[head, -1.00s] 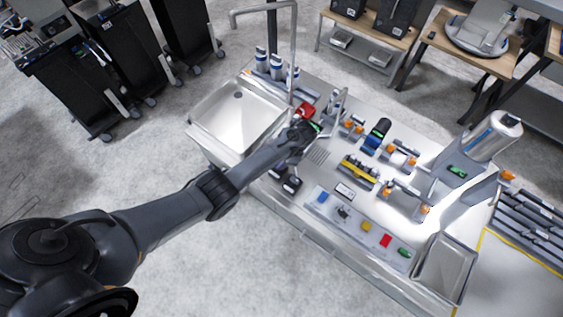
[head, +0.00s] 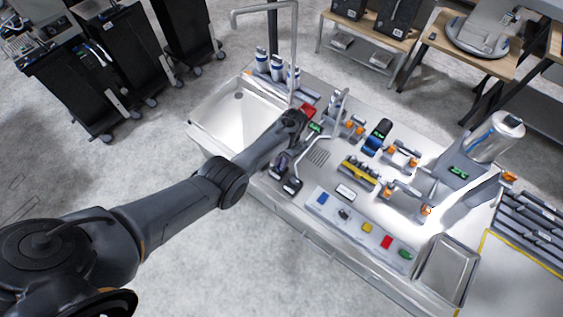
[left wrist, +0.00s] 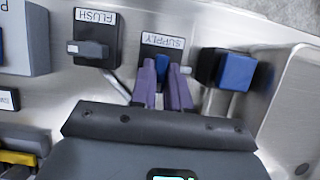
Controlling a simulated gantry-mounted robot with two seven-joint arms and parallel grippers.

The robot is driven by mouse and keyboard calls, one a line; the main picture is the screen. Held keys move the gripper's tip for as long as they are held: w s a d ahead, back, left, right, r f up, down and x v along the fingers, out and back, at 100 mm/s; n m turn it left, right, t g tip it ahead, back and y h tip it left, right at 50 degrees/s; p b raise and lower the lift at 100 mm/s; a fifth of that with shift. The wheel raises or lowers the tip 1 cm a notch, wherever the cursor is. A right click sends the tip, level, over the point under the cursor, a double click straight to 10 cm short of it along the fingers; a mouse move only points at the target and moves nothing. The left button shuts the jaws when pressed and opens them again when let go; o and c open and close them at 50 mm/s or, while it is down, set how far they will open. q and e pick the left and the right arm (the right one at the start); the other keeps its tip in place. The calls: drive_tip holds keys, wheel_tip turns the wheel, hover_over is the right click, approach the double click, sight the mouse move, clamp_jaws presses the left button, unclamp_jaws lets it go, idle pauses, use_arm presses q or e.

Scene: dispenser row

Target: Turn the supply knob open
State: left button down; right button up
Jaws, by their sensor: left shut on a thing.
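The supply knob (left wrist: 161,68) shows as a narrow blue strip below the upside-down SUPPLY label (left wrist: 162,41) in the left wrist view. My left gripper (left wrist: 163,85) is shut on this knob, one purple-grey finger on each side. The fingers hide much of the knob, so its exact angle is hard to read. In the head view my left gripper (head: 281,164) points down at the bench's front edge, beside the sink, partly behind my forearm. My right gripper is not in view.
A dark FLUSH knob (left wrist: 90,48) is left of the supply knob in the wrist view. A blue-faced block (left wrist: 237,70) stands to its right, close to the sink. The sink basin (head: 207,125) and button panel (head: 345,213) flank the spot. A tall faucet (head: 295,50) rises behind.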

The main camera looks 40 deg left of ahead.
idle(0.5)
use_arm(q)
drive_tip(key=c, duration=1.1)
unclamp_jaws()
drive_tip(key=p+v, duration=0.3)
drive_tip(key=v, duration=0.7)
drive_tip(key=shift+r, duration=0.4)
drive_tip(key=shift+w, duration=0.1)
